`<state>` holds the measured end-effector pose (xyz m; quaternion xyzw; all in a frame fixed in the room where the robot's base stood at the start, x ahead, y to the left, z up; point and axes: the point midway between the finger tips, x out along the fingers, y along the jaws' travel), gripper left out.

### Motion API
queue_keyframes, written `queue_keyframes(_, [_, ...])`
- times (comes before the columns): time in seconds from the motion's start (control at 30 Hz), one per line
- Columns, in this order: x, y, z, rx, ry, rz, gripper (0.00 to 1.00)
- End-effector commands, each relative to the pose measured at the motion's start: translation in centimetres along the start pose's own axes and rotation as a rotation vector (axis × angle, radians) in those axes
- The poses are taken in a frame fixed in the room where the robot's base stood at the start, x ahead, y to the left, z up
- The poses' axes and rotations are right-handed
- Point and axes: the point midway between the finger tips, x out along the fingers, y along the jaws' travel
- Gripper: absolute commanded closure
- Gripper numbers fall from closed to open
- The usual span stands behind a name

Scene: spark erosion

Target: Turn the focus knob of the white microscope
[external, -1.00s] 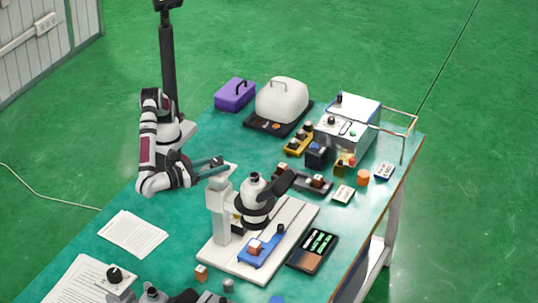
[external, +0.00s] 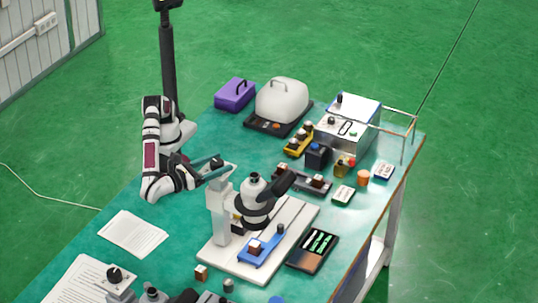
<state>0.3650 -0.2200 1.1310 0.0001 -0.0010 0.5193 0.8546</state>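The white microscope (external: 220,207) stands upright on a broad white base (external: 215,257) in the middle of the table, with a dark ring and dark tube at its head. Its focus knob cannot be clearly made out; a dark part (external: 236,218) shows between column and head. My gripper (external: 228,168) is just behind the top of the microscope's column, at the upper left of the head. Its fingers seem apart with nothing between them, though they are small here. Whether it touches the column cannot be told.
A blue holder (external: 262,246) with a small block sits on the microscope base. A dark case (external: 313,250) lies to its right. A grey tray (external: 316,185) with blocks stands behind. Papers (external: 133,233) lie at left. The table between my arm and the purple box (external: 235,94) is mostly clear.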

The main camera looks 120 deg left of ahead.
Motion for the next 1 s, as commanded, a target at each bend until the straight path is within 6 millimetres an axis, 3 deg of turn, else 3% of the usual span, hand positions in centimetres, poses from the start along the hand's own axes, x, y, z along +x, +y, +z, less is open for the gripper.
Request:
queue_keyframes(0.57, [-0.04, 0.09, 0.05, -0.001, 0.001, -0.045, 0.18])
queue_keyframes(1.0, [0.12, 0.28, 0.08, 0.002, 0.003, -0.757, 0.18])
